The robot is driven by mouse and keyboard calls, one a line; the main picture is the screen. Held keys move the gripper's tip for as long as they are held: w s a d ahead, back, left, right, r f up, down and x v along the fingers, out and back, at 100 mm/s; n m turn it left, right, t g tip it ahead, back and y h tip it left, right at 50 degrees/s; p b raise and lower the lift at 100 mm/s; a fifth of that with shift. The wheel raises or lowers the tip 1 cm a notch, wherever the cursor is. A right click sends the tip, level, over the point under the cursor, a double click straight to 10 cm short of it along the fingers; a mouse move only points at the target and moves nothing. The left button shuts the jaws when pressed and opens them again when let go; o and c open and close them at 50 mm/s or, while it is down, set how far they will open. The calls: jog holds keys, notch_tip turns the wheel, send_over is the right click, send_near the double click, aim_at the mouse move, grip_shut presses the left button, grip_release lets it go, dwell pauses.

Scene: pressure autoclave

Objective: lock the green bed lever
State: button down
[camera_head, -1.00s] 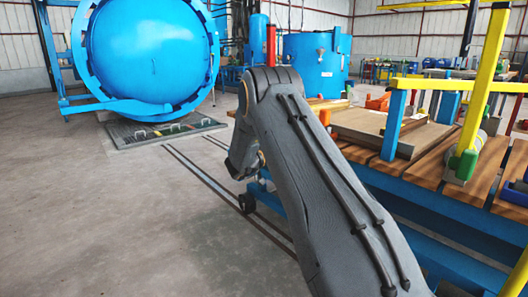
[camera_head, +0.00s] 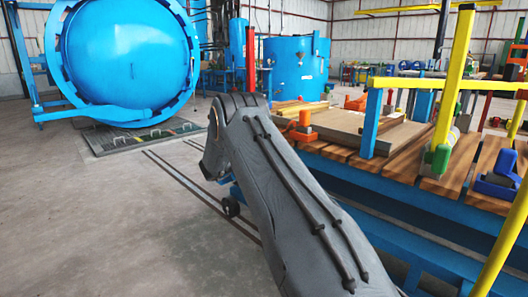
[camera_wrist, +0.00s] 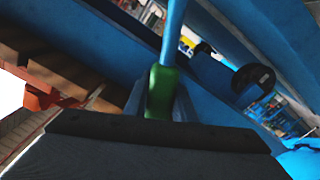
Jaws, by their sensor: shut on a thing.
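In the wrist view, the green bed lever (camera_wrist: 161,92) stands at the middle, with a blue bar running up from it. My gripper (camera_wrist: 160,118) shows as a dark shape across the bottom of that view, right at the lever's lower end. It is shut on the lever, though its fingertips are mostly hidden. In the head view my grey arm reaches down beside the blue-framed bed with wooden planks (camera_head: 398,174). The lever and the gripper are hidden there behind the arm.
A wooden board (camera_head: 345,125) and an orange clamp (camera_head: 304,124) lie on the bed. Yellow posts (camera_head: 455,75) and a green bracket (camera_head: 437,158) rise at the right. The big blue autoclave (camera_head: 125,60) stands at the back left. The floor at the left is clear.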

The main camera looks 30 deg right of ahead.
jog(key=c, duration=1.5)
grip_release()
jog(key=shift+w+f, duration=0.1)
jog(key=shift+f, duration=0.2)
jog(key=shift+c, duration=0.2)
jog(key=shift+o, duration=0.3)
jog(key=shift+r, duration=0.1)
jog(key=shift+a, duration=0.15)
jog(key=p+v, duration=0.2)
jog(key=v, duration=0.5)
jog(key=shift+a, duration=0.3)
